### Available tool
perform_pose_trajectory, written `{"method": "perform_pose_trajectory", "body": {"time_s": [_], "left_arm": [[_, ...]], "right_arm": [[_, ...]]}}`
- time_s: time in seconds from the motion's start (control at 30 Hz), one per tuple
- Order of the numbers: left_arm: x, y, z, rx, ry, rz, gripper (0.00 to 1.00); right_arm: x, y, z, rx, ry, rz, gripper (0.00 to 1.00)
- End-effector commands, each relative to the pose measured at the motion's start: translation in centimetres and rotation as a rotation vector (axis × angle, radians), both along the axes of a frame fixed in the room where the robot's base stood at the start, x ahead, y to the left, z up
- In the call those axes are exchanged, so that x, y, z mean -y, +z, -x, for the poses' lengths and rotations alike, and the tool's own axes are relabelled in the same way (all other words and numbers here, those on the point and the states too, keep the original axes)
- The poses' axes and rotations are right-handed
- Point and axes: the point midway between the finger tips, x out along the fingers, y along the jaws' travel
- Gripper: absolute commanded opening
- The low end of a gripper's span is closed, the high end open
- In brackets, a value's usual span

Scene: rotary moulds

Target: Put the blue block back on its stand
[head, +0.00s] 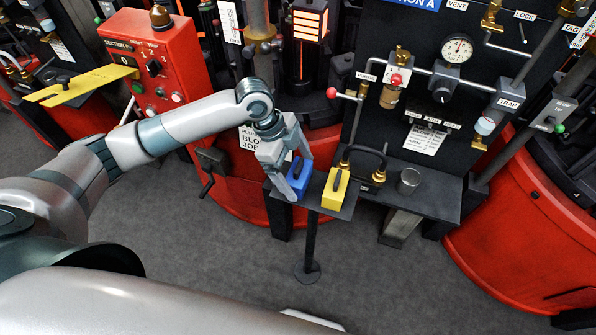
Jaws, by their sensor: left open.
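The blue block (291,186) is at the left end of a small dark stand (331,208) on a single post. My left gripper (299,184) is right over the blue block, its fingers pointing down, with one finger in front of the block and partly hiding it. The gripper is open. I cannot tell whether the block's base touches the stand. A yellow block (336,188) sits upright on the stand, just right of the blue one. My right gripper is not in view.
A dark shelf (433,190) with a small metal cup (408,181) and a curved hose (368,152) is close on the right. A black panel with a gauge (457,49) stands behind. A red control box (160,62) is at the left. The grey floor in front is clear.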

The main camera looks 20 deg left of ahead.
Motion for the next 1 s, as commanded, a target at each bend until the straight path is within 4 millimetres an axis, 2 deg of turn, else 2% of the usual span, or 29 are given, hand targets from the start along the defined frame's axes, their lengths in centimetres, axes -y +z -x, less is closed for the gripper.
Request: {"method": "perform_pose_trajectory", "body": {"time_s": [0.5, 0.7, 1.0], "left_arm": [[-2.4, 5.7, -0.2, 0.002, 0.0, -0.001, 0.89], [-2.7, 6.5, -0.1, -0.001, 0.0, 0.0, 0.89], [-2.7, 6.5, -0.1, -0.001, 0.0, 0.0, 0.89]], "right_arm": [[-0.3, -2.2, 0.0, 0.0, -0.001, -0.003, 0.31], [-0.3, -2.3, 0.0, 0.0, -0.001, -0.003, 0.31], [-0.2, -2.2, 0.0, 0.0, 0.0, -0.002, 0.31]]}}
